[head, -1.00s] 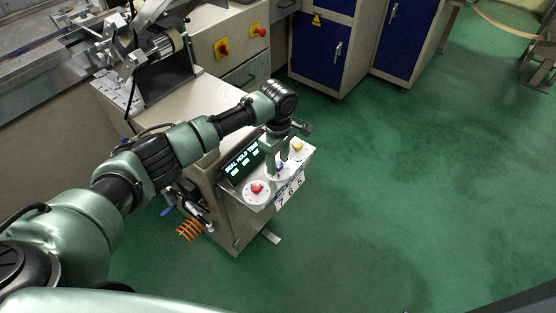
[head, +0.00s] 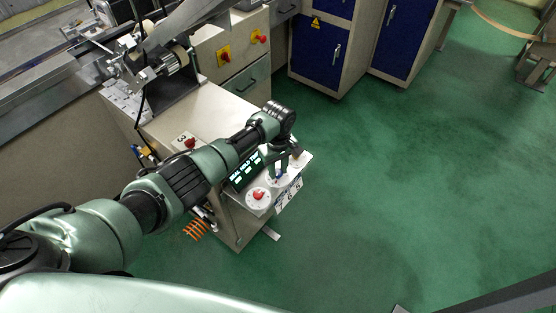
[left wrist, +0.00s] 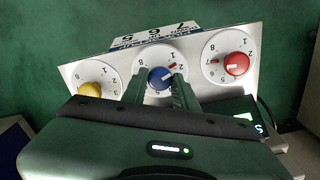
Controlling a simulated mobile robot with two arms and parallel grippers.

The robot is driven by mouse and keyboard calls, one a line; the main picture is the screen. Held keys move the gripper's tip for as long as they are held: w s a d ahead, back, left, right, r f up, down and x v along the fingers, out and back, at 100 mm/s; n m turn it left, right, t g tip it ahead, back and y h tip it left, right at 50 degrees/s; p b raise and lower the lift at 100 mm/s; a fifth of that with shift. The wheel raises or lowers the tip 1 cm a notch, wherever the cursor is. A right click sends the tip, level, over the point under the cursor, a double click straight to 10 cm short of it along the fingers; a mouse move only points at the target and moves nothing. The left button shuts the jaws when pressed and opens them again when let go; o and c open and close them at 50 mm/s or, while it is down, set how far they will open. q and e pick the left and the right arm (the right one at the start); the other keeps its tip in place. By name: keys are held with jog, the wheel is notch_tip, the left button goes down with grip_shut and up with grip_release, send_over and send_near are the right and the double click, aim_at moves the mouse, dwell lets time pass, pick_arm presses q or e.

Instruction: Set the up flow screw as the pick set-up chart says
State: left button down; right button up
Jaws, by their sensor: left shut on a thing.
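I cannot pick out a screw marked up flow in either view. A white panel (left wrist: 203,92) carries three numbered dials, with a red knob (left wrist: 237,64), a blue knob (left wrist: 160,78) and a yellow knob (left wrist: 90,90). My left gripper (left wrist: 160,86) is shut on the blue knob, one finger on each side of it. A short red mark shows beside the blue knob near the 1 and 2. In the head view my left gripper (head: 279,171) is over the middle of the panel. A card with 7, 6 and 5 (head: 289,194) is on its front edge. My right gripper is out of view.
A dark display (head: 245,170) with green lettering, including HOLD TIME, stands behind the dials. An orange coiled hose (head: 195,229) hangs by the beige machine (head: 197,110). Blue cabinets (head: 325,40) stand behind.

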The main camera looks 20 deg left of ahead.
pick_arm(q)
jog(key=m, duration=0.3)
jog(key=shift+m+p, duration=0.4)
jog(key=m, duration=0.4)
jog(key=shift+m+p, duration=0.3)
jog(key=shift+p, duration=0.05)
jog(key=m, duration=1.2)
jog(key=shift+m, duration=0.3)
jog(key=m, duration=0.3)
jog(key=shift+m, duration=0.3)
jog(key=m, duration=0.4)
jog(key=shift+b, duration=0.35)
jog(key=m, duration=0.4)
jog(key=shift+m+b, duration=0.3)
jog(key=shift+b, duration=0.05)
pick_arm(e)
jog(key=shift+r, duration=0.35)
